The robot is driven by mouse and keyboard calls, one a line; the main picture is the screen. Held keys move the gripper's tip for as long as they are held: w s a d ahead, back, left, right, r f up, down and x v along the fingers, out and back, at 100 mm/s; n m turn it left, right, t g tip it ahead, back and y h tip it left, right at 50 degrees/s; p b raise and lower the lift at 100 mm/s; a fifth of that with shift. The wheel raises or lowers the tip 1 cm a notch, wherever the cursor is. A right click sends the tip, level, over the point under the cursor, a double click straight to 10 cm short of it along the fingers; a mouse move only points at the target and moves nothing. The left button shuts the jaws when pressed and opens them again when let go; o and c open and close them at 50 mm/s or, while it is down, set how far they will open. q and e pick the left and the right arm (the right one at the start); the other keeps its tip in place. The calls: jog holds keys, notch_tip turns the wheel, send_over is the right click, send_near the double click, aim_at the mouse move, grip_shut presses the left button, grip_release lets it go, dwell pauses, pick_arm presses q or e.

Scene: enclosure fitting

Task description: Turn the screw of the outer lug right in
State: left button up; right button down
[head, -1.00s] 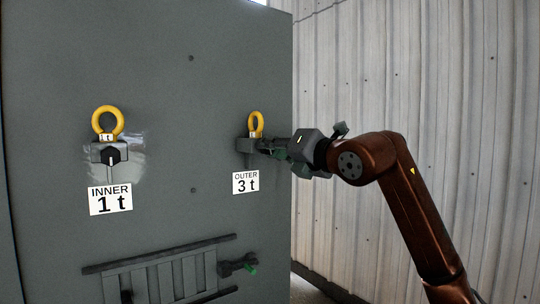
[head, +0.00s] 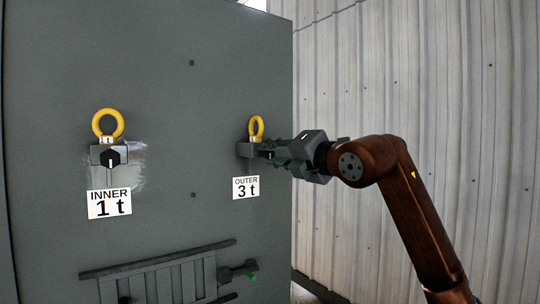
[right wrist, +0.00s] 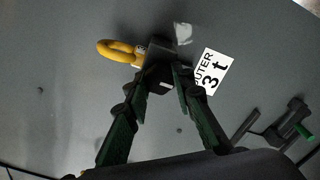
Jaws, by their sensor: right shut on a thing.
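The outer lug (head: 256,128) is a yellow ring on a dark block on the grey enclosure wall, above a white label (head: 245,187) reading OUTER 3 t. My right gripper (head: 266,151) reaches it from the right. In the right wrist view the lug's yellow ring (right wrist: 118,50) points left, and my right gripper (right wrist: 165,80) has its green-backed fingers closed around the dark screw head (right wrist: 160,78) at the block. The fingertips partly hide the screw. My left gripper is not in view.
The inner lug (head: 108,124) with its black knob (head: 110,158) and INNER 1 t label (head: 109,203) is at the left. A slatted vent (head: 165,279) and a latch with a green tip (head: 240,271) are below. A corrugated wall (head: 430,80) stands behind at right.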

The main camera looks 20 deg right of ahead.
jog(key=shift+f, duration=0.25)
jog(key=c, duration=2)
grip_release()
jog(key=o, duration=0.3)
jog(key=shift+s+d+r, duration=0.2)
jog(key=shift+s, duration=0.2)
jog(key=shift+o, duration=0.4)
jog(key=shift+w+a, duration=0.15)
jog(key=shift+w, duration=0.1)
jog(key=shift+s, duration=0.1)
jog(key=v, duration=1.1)
jog(key=shift+s, duration=0.4)
